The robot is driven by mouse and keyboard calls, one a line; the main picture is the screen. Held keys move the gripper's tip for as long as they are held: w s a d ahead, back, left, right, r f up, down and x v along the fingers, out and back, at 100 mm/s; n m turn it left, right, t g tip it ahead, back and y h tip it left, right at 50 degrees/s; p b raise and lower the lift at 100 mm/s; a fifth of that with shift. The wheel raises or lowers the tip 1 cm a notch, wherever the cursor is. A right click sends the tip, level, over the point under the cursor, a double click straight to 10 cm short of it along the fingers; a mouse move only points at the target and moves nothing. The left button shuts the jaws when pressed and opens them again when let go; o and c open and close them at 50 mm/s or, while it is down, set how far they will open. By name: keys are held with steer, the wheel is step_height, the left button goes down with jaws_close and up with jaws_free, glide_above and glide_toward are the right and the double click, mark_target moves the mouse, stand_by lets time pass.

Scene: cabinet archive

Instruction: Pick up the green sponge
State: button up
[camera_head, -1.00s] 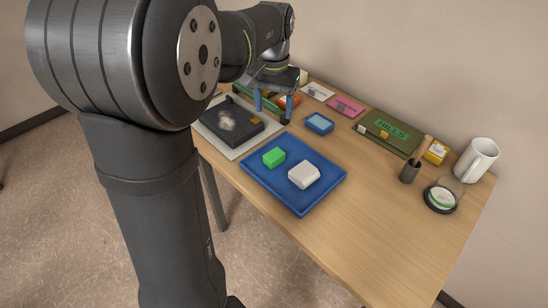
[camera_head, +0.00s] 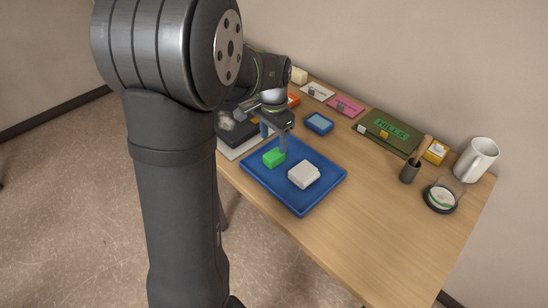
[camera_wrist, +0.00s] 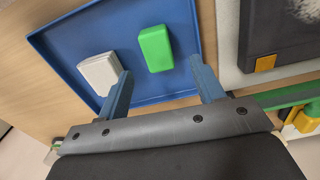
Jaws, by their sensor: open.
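The green sponge (camera_head: 273,158) lies on the blue tray (camera_head: 303,206), beside a white block (camera_head: 304,174). In the wrist view the green sponge (camera_wrist: 155,48) sits ahead of and between the two blue fingers, with the white block (camera_wrist: 101,70) to its left. My gripper (camera_head: 274,142) is open and empty, just above the far side of the tray near the sponge. In the wrist view my gripper (camera_wrist: 160,84) has its fingers well apart, and neither touches the sponge. The left finger's tip is close to the white block.
A dark box (camera_wrist: 280,30) on a pale sheet stands next to the tray. A small blue dish (camera_head: 319,123), a green box (camera_head: 389,131), a brush holder (camera_head: 409,172), a white mug (camera_head: 477,160) and a round container (camera_head: 441,197) stand farther right. The table's front right is clear.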

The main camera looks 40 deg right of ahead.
mark_target(274, 154)
steer(key=shift+s+a+f, duration=0.1)
steer(key=shift+s+f, duration=0.05)
steer(key=shift+f, duration=3.15)
steer(key=c, duration=1.1)
steer(key=shift+o, duration=0.2)
steer(key=shift+r, duration=0.1)
steer(key=shift+r, duration=0.6)
step_height(274, 154, up, 3)
steer(key=shift+r, duration=0.1)
steer(key=s+r, duration=0.6)
steer(key=s, duration=0.5)
steer(key=shift+s+d+r, duration=0.2)
steer(key=shift+s+d, duration=0.05)
steer(key=shift+s, duration=0.1)
